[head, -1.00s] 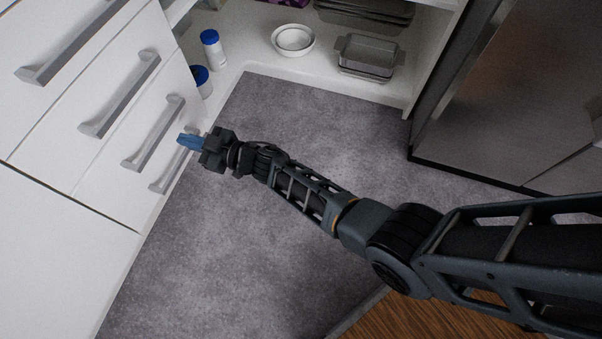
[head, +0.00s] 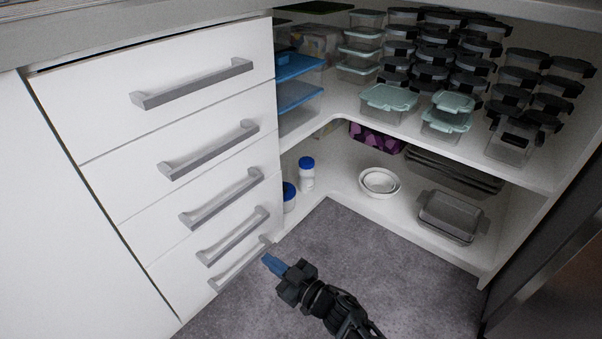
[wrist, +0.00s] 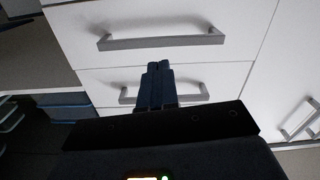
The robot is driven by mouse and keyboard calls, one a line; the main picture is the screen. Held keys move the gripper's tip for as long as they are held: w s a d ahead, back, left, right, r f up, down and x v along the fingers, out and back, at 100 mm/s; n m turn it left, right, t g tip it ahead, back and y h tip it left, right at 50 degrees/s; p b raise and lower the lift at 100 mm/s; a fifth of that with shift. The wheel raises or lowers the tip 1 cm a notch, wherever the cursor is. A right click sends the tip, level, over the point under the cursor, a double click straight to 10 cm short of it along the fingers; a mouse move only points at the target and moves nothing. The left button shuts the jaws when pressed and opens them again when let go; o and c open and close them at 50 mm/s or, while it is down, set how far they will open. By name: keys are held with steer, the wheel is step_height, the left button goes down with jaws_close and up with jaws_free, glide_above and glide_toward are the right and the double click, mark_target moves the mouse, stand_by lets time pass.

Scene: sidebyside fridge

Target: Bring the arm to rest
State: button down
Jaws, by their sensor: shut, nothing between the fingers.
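My gripper (head: 272,264) shows at the lower middle of the head view, with blue fingertips pointing left toward the bottom drawers. It is shut and empty. It also shows in the wrist view (wrist: 158,68), its fingers together in front of the white drawer fronts. In the wrist view the fingers overlap part of a lower drawer handle (wrist: 190,91); I cannot tell how far apart they are. Only the wrist end of my arm is in the head view; the rest is out of frame.
White drawers (head: 120,135) with grey bar handles (head: 225,196) stand at left. An open corner shelf (head: 400,215) holds several containers, bowls (head: 380,181) and a grey baking dish (head: 452,215). A steel appliance (head: 560,290) is at right. Grey floor (head: 390,275) is clear.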

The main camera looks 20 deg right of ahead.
steer(key=shift+s, duration=0.1)
steer(key=s+d+r+m+t+h, duration=0.1)
steer(key=s+d+m+h, duration=0.3)
steer(key=s, duration=0.7)
steer(key=s+d+t+h, duration=0.15)
steer(key=s+d, duration=0.35)
steer(key=s, duration=0.6)
steer(key=s+d+r+m+g+h, duration=0.1)
steer(key=s+d+r+m+h, duration=0.15)
steer(key=s+r, duration=0.5)
steer(key=s+d+r+m+h, duration=0.1)
steer(key=s+d+r, duration=0.25)
steer(key=s, duration=0.65)
steer(key=s+r+g+h, duration=0.15)
steer(key=s+r, duration=0.45)
steer(key=r, duration=0.6)
step_height(320, 180, up, 31)
steer(key=p, duration=3)
steer(key=shift+d+m+p, duration=0.3)
steer(key=shift+m, duration=0.15)
